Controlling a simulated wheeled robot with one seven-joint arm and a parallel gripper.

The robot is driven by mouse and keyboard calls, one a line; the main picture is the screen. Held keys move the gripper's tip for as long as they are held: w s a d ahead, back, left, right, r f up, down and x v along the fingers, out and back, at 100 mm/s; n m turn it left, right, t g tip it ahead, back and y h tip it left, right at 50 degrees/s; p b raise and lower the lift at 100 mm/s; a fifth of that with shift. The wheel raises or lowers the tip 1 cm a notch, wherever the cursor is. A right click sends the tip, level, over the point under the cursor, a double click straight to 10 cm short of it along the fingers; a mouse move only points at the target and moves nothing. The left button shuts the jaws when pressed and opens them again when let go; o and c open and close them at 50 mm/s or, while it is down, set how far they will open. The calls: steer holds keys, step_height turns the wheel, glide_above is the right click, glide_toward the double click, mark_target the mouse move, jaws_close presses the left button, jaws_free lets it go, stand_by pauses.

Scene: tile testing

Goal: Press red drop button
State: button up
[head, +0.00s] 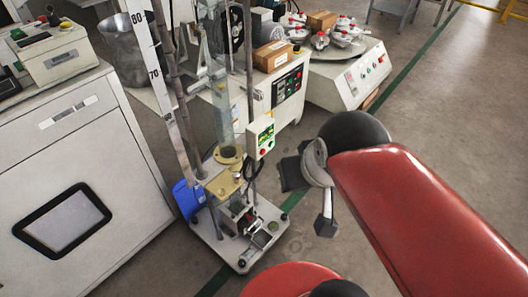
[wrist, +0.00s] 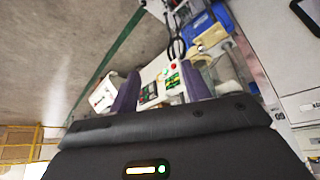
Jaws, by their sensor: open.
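A small pale control box (head: 254,142) with a green panel is mounted on the upright drop tester, left of my gripper in the head view. A tiny red button (head: 263,152) shows low on its face. In the wrist view the box (wrist: 167,72) appears beyond the fingers, with the red button (wrist: 173,66) visible between their directions. My gripper (head: 308,200) is open and empty, with its two dark fingers apart. It is to the right of the tester and clear of the button. The fingers also show in the wrist view (wrist: 160,90).
The drop tester base (head: 225,258) stands on the floor with a blue part (head: 187,198) at its left. A white cabinet (head: 110,150) is on the left. Another machine with a control panel (head: 287,92) stands behind. Floor at the right is open.

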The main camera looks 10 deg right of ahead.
jaws_close()
stand_by(1.5)
